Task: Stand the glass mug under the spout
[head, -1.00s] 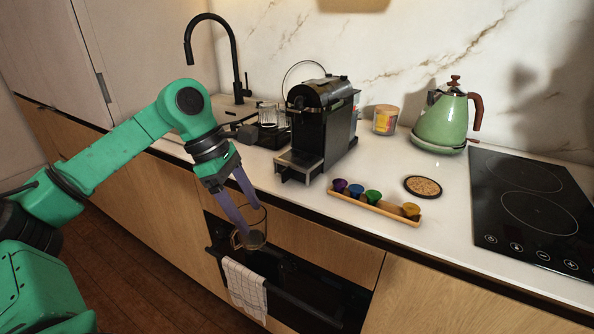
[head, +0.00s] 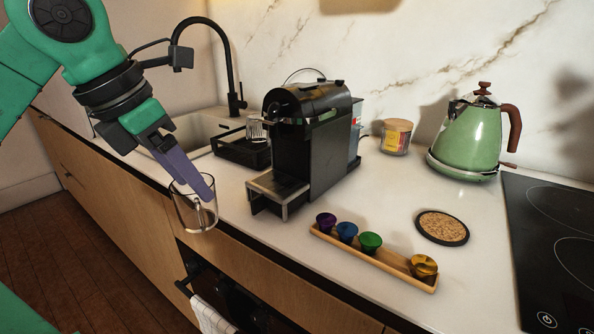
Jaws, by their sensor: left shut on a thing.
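The glass mug (head: 197,215) is clear and roughly upright. My left gripper (head: 197,187) is shut on it at the rim, with the purple fingers reaching down into or against the glass. The mug is at the counter's front edge, left of the coffee machine; I cannot tell whether it touches the counter. The black coffee machine (head: 325,150) stands on the counter with its drip tray (head: 278,190) facing the front left. Its spout, at the front of the head above the tray, is hard to make out. The tray holds nothing. My right gripper is out of view.
A wooden holder (head: 350,249) with several coloured capsules lies right of the tray. A cork coaster (head: 442,228), green kettle (head: 470,135), candle jar (head: 396,137) and cooktop (head: 560,240) are farther right. A dark rack (head: 240,150) with a glass stands behind, near the sink and tap (head: 232,75).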

